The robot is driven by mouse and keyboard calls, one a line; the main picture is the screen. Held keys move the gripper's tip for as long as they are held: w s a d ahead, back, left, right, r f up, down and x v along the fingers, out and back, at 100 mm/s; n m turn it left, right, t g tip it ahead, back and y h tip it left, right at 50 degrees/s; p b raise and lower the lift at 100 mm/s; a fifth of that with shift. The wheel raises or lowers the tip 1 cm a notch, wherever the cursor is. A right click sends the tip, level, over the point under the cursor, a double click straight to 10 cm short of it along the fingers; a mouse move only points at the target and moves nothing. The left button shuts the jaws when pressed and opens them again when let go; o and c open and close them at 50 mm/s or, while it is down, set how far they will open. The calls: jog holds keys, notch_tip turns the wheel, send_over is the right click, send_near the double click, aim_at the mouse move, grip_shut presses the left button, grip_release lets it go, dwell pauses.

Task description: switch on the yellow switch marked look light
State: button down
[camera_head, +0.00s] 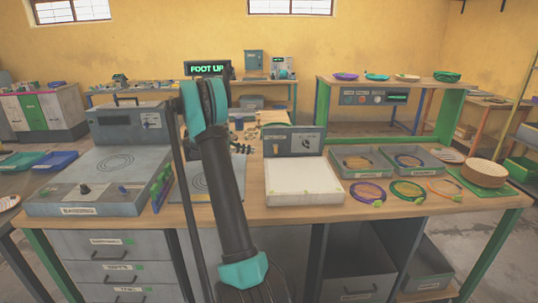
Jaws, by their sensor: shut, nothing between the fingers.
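A light box with a white top (303,178) stands at the middle of the bench. Its upright grey panel (306,141) carries a small yellowish part (275,148) at the left and a dark labelled plate at the right. The lettering is too small to read, so I cannot tell whether this part is the look light switch or how it is set. My arm rises through the middle of the view, left of the light box. I cannot make out my gripper.
A grey machine (118,165) with knobs stands at the left of the bench. Grey trays (376,172) and coloured rings lie right of the light box, with a woven stack (485,173) farther right. Drawers and open shelves are below. A sign (207,69) stands behind.

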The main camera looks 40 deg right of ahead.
aim_at(270, 154)
jog(key=x, duration=1)
